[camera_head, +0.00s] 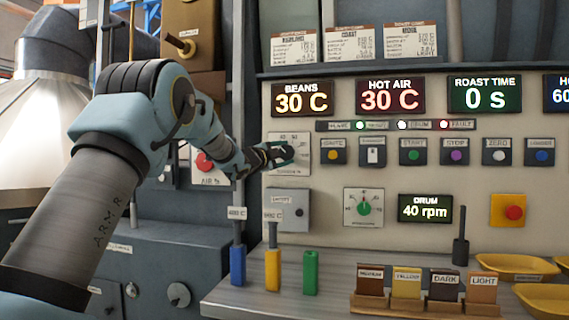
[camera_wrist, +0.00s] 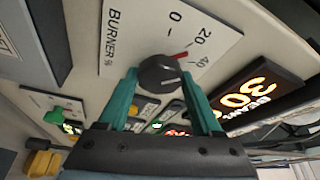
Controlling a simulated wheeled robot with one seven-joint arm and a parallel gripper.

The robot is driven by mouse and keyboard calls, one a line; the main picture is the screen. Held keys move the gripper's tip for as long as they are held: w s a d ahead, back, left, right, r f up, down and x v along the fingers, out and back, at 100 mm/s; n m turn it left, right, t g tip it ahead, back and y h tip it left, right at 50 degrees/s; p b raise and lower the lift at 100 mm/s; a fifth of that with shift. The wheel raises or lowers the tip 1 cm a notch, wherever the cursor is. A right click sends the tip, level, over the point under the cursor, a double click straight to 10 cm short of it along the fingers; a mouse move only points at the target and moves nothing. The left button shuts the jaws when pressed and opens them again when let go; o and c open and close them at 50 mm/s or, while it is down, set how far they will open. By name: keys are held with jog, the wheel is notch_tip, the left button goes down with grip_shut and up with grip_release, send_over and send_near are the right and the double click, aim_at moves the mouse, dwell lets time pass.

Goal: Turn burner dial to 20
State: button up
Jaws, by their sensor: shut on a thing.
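The burner dial is a round black knob (camera_wrist: 158,75) with a red pointer, on a white plate (camera_wrist: 110,30) marked "BURNER %" with 0, 20 and 40 visible. The pointer's red tip lies roughly toward the 20 mark; the exact reading is hard to tell. My gripper (camera_wrist: 160,85) has its two teal fingers on either side of the knob and is shut on it. In the head view, my gripper (camera_head: 278,155) is against the burner plate (camera_head: 289,139) and hides the knob.
A drum dial with a green knob (camera_head: 364,208) sits below on the panel. A row of buttons (camera_head: 412,151) is to the right. Blue (camera_head: 237,265), yellow (camera_head: 273,269) and green (camera_head: 310,272) handles stand on the ledge below. Displays read beans 30 C (camera_head: 302,98) and hot air 30 C (camera_head: 389,96).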

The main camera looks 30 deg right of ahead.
jog(key=shift+f+n+t+h+b, duration=0.15)
jog(key=shift+n+t+h+b, duration=0.15)
jog(key=shift+n+b, duration=0.95)
jog(key=shift+n, duration=0.35)
jog(key=o, duration=1.4)
jog(key=shift+c, duration=0.2)
jog(key=b+v, duration=0.2)
jog(key=v, duration=0.9)
jog(key=shift+b, duration=0.4)
